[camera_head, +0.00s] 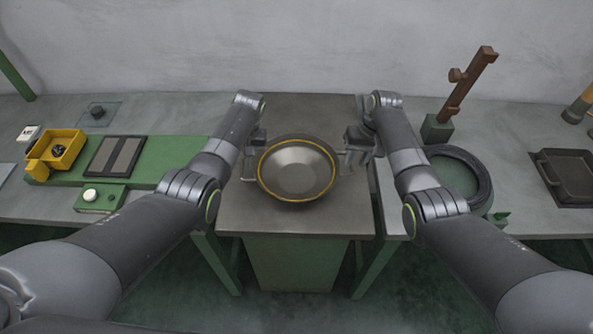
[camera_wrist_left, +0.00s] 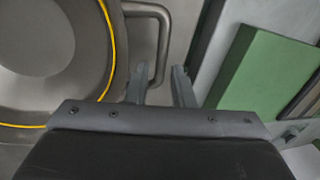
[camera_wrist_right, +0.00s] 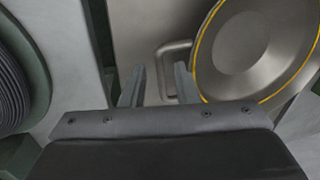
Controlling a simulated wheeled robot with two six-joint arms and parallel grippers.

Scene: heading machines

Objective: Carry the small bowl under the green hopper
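A wide grey metal bowl (camera_head: 297,170) with a yellow line round its rim and a handle on each side stands upright on a grey-topped stand (camera_head: 297,222). My left gripper (camera_head: 250,158) is at its left handle. In the left wrist view the open fingers (camera_wrist_left: 161,84) lie on either side of the handle's outer bar (camera_wrist_left: 164,45). My right gripper (camera_head: 350,158) is at the right handle. In the right wrist view its open fingers (camera_wrist_right: 158,84) straddle that handle (camera_wrist_right: 163,70). Finger contact is unclear. I cannot pick out a green hopper with certainty.
Left bench: a yellow box (camera_head: 62,150), a green base with a dark grooved plate (camera_head: 115,156), and a green box with a white knob (camera_head: 100,198). Right bench: a black ring (camera_head: 480,172), a brown post on a green foot (camera_head: 437,128), and a dark square pan (camera_head: 566,172).

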